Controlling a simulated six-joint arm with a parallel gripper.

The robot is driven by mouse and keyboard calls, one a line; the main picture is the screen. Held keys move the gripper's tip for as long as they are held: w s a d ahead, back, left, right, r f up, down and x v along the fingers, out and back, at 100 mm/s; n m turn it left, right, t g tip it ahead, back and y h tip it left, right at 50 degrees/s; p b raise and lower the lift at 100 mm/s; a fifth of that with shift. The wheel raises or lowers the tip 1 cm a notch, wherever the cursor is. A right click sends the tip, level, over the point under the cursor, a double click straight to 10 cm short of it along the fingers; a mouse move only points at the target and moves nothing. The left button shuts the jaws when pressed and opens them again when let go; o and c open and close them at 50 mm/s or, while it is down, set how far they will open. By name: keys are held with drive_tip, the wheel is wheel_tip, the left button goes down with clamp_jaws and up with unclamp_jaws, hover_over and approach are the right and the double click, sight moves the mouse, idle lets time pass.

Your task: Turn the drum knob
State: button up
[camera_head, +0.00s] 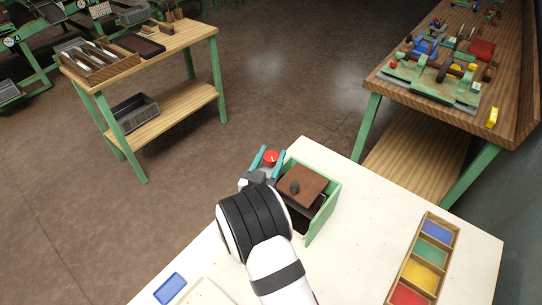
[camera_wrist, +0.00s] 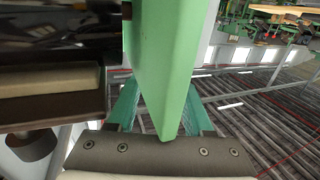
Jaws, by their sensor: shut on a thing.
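In the wrist view, a green panel (camera_wrist: 165,60) stands upright between the teal fingers (camera_wrist: 160,105) and hides the red knob. The contact itself is not visible.
A wooden tray (camera_head: 441,237) with coloured compartments, including blue, yellow and red, lies on the table at right. A blue block or tray (camera_head: 170,288) lies at the lower left. The white table (camera_head: 365,200) is clear between the box and the wooden tray. Other benches stand farther back.

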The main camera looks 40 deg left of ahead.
clamp_jaws()
drive_tip(key=shift+h, duration=0.3)
drive_tip(key=m+t+h, duration=0.1)
drive_tip(key=m+h, duration=0.2)
drive_tip(key=h, duration=0.1)
drive_tip(key=shift+a, duration=0.1)
drive_tip(key=shift+m+g+h, duration=0.2)
drive_tip(key=shift+m+h, duration=0.9)
drive_tip(key=shift+h, duration=0.6)
drive_tip(key=shift+m+g+h, duration=0.2)
drive_tip(key=shift+m+h, duration=0.9)
drive_tip(key=shift+h, duration=1)
drive_tip(key=o, duration=1)
unclamp_jaws()
